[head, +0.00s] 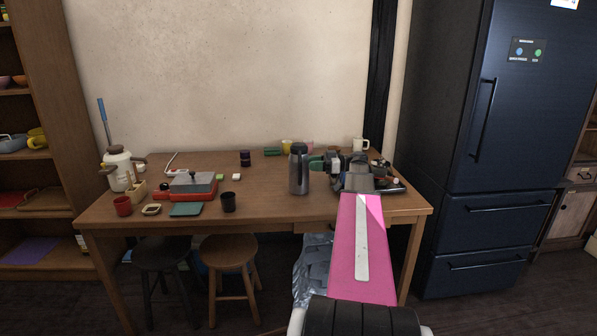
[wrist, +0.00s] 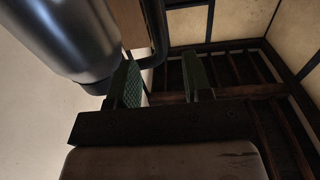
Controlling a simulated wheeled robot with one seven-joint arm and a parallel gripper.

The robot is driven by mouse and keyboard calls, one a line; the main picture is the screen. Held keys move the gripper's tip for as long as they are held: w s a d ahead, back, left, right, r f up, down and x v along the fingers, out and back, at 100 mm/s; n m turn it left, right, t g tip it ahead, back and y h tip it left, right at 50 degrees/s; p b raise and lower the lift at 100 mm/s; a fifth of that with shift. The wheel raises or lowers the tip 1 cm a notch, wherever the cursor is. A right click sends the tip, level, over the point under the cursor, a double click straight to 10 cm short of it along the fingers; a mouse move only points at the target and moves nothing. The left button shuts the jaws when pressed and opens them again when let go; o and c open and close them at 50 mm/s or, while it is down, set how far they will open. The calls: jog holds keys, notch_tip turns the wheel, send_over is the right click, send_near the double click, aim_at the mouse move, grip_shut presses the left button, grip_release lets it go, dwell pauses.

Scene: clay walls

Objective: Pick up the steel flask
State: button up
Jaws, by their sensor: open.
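The steel flask (head: 299,172) stands upright on the wooden table, right of its middle, in the head view. My gripper (head: 317,163) is at its right side, level with the upper half of its body. In the wrist view the shiny flask body (wrist: 72,35) fills the upper left, with its dark handle (wrist: 158,30) to the right of it. My gripper (wrist: 165,82) is open there, with green-padded fingers. The handle appears in line with the gap between the fingers, and the left finger is close to the body. I cannot tell whether they touch.
The table (head: 250,208) also holds a black cup (head: 228,202), a red-and-grey box (head: 193,187) and a white jug (head: 119,170) on the left. A white mug (head: 360,144) and small cups stand behind my gripper. Two stools (head: 229,254) are below the front edge.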

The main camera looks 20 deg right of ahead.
aim_at(300, 164)
jog(key=x, duration=0.5)
jog(key=shift+a+f, duration=0.15)
jog(key=shift+a, duration=0.15)
jog(key=shift+w, duration=0.1)
grip_shut()
dwell(1.1)
